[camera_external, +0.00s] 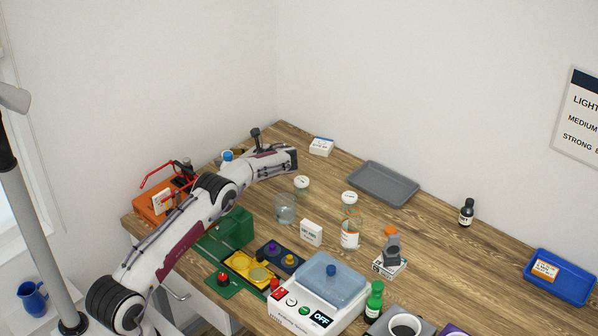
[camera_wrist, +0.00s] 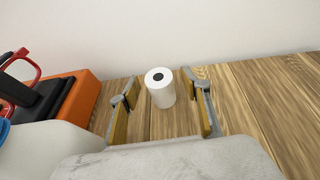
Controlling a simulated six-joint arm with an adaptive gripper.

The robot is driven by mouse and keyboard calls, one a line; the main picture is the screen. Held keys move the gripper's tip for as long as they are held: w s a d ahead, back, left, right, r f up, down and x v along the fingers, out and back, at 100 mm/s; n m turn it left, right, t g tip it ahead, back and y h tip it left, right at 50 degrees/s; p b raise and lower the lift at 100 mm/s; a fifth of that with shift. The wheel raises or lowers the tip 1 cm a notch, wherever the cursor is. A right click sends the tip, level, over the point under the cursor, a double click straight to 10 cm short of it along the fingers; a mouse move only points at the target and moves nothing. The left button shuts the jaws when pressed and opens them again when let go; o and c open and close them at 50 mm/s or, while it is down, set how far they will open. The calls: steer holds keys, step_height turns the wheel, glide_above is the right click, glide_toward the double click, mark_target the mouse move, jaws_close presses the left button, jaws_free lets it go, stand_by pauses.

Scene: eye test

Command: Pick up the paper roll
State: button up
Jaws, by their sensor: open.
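The paper roll (camera_wrist: 161,94) is a white upright cylinder with a dark core hole in its top. It stands on the wooden table near the wall in the wrist view. My gripper (camera_wrist: 162,86) is open, with one finger to the left of the roll and one to the right. I cannot tell how far the roll sits in depth between the fingertips. In the external view my arm hides the fingers, and I cannot make out the roll there.
An orange box (camera_wrist: 79,94) with a black and red item stands left of the gripper. Glass jars (camera_external: 285,213), a grey tray (camera_external: 384,195), a white scale (camera_external: 290,299) and a blue tray (camera_external: 571,287) occupy the table. Bare wood (camera_wrist: 250,90) lies right of the roll.

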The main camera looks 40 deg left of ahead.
steer(key=shift+a+f, duration=0.15)
steer(key=shift+a, duration=0.25)
steer(key=shift+c, duration=0.3)
steer(key=c, duration=1.1)
